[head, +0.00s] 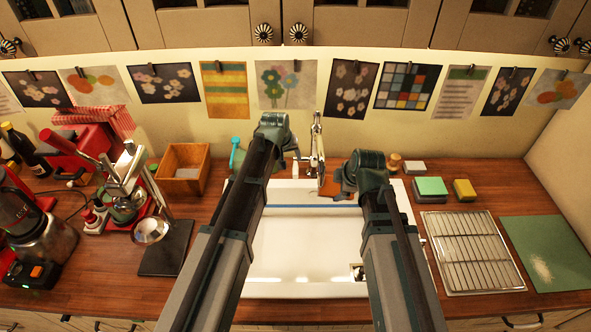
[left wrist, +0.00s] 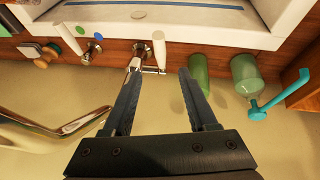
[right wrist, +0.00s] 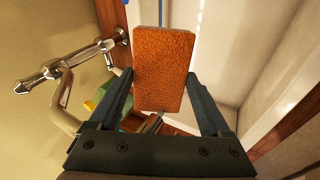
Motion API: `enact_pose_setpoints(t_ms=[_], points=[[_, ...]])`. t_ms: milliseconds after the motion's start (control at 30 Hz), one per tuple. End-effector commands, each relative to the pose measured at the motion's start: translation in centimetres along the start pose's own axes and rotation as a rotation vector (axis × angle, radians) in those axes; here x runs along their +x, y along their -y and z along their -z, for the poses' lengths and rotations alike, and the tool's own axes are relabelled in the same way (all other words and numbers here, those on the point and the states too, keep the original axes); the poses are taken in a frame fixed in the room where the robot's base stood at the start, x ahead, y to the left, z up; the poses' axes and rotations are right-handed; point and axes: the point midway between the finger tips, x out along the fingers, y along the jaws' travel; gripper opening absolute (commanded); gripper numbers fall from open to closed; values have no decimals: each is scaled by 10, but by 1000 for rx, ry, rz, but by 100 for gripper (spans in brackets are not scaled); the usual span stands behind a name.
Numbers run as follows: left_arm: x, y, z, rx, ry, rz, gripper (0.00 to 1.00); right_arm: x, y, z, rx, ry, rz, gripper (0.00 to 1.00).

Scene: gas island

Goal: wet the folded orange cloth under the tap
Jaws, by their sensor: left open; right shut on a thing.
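The folded orange cloth (right wrist: 163,70) is a flat rectangle between the fingers of my right gripper (right wrist: 160,90), which is shut on it. In the head view the cloth (head: 329,188) is over the sink, close to the chrome tap (head: 317,145). The tap's chrome pipe (right wrist: 70,66) is left of the cloth in the right wrist view; I see no water running. My left gripper (left wrist: 160,74) is open and empty behind the sink. A white tap lever (left wrist: 158,46) lies just beyond and between its fingertips, with no clear contact. My left wrist partly hides it in the head view.
The white sink basin (head: 300,250) is below my arms. Green bottles (left wrist: 198,75) and a teal-handled item (left wrist: 280,95) stand beside the tap.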

Motion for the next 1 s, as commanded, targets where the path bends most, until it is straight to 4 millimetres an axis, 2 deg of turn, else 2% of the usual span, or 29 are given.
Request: enact_pose_setpoints(t_ms=[267,700,833,1000], points=[[31,1,-1,1,0,0,58,25,13,-5,0,0,0,37],[100,1,-2,1,0,1,58,80,40,-16,0,0,0,37],[113,1,-1,0,0,1,58,90,46,-18,0,0,0,37],[118,0,0,0,0,1,58,94,48,-19,0,0,0,37]])
